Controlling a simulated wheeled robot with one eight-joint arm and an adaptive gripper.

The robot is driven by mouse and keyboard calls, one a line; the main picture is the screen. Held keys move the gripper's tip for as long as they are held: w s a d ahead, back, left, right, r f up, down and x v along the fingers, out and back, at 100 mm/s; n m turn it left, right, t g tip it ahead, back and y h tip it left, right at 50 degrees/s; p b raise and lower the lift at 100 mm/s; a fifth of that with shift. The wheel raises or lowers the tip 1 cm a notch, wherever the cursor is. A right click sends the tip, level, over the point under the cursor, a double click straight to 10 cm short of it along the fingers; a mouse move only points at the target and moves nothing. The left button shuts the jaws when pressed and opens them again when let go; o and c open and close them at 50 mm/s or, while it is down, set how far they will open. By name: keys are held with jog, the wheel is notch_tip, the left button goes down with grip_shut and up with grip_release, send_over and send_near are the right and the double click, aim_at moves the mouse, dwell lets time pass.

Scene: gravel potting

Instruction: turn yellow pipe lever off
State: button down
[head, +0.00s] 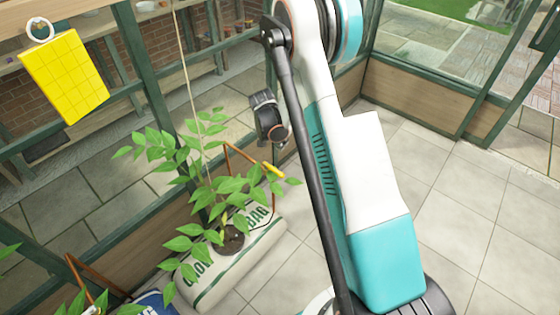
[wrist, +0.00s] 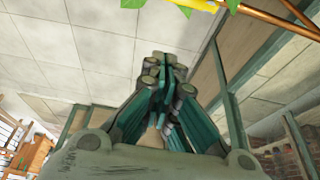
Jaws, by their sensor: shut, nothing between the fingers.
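The yellow lever (head: 273,169) sits on a thin copper pipe (head: 240,150) above the grow bag, partly screened by green leaves. In the wrist view the yellow lever (wrist: 197,4) is at the top edge, cut off by the frame, with the copper pipe (wrist: 270,18) running to its right. My gripper (wrist: 160,70) is shut and empty, its teal fingers together. It appears apart from the lever, which lies beyond the fingertips in the wrist view. In the head view the dark wrist end of my arm is above the lever; the fingertips cannot be made out.
A leafy plant (head: 215,185) grows from a white grow bag (head: 245,258) below the lever, with a string rising from it. A yellow card (head: 64,75) hangs at upper left. Green-framed glass walls stand behind. The tiled floor (head: 460,215) at right is clear.

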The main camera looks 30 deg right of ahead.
aim_at(273, 170)
notch_tip(273, 170, down, 10)
jog(key=b, duration=0.5)
jog(key=shift+a+b, duration=0.2)
jog(key=shift+b, duration=0.1)
jog(key=shift+s, duration=0.15)
